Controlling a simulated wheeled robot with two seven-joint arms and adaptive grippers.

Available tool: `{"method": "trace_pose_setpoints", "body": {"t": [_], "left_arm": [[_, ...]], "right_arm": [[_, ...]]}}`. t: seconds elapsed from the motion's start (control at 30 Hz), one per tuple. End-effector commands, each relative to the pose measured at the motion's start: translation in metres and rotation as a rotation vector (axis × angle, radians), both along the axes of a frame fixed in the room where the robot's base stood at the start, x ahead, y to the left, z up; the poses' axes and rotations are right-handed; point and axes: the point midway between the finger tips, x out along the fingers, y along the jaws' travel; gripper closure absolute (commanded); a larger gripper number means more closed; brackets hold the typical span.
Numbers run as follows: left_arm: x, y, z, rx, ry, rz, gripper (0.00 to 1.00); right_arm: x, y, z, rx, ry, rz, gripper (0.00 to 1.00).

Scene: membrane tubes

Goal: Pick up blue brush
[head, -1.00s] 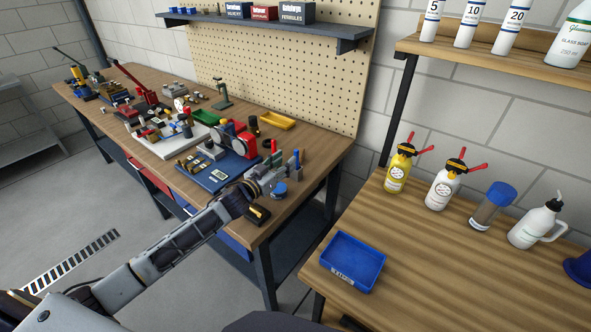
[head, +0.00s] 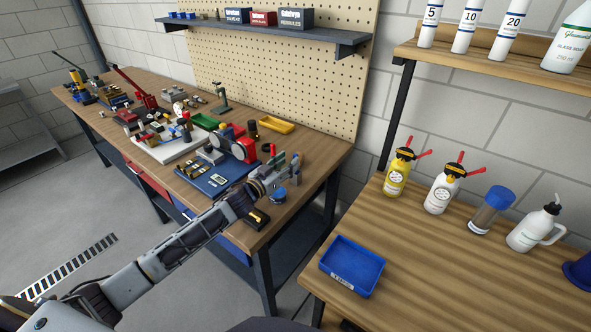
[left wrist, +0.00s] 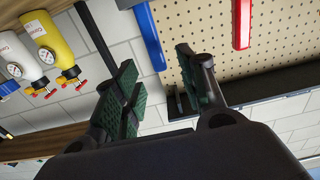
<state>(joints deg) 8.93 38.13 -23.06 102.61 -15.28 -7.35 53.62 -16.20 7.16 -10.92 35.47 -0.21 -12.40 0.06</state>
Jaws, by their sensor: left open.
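The blue brush shows in the left wrist view as a long blue handle (left wrist: 149,34), coming in from the top edge. Its end lies in the picture between the fingers of my left gripper (left wrist: 160,85). My left gripper is open and holds nothing. In the head view my left gripper (head: 284,172) is over the near right end of the cluttered workbench, where the brush is too small and covered to make out clearly. My right gripper is not in view.
A red handle (left wrist: 242,24) stands beside the blue one. A blue mat (head: 213,182), a yellow tray (head: 277,126) and several tools crowd the workbench. A pegboard (head: 290,70) rises behind. A blue bin (head: 352,266) and bottles stand on the right table.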

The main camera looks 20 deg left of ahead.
Motion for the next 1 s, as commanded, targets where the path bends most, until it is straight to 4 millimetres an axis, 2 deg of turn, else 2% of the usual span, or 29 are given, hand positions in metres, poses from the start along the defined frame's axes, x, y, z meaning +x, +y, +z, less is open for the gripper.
{"method": "trace_pose_setpoints", "body": {"t": [0.2, 0.47, 0.77, 1.0], "left_arm": [[0.0, 0.0, 0.0, 0.0, 0.0, 0.0, 0.59], [0.004, -0.002, 0.001, 0.0, -0.001, 0.0, 0.59], [0.021, -0.008, 0.004, -0.001, -0.001, 0.0, 0.59], [0.037, -0.014, 0.004, -0.001, -0.001, 0.0, 0.59]], "right_arm": [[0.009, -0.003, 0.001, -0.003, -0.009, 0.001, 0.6], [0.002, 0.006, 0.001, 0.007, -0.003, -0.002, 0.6], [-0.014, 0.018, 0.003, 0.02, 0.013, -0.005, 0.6], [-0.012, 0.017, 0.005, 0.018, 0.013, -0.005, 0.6]]}}
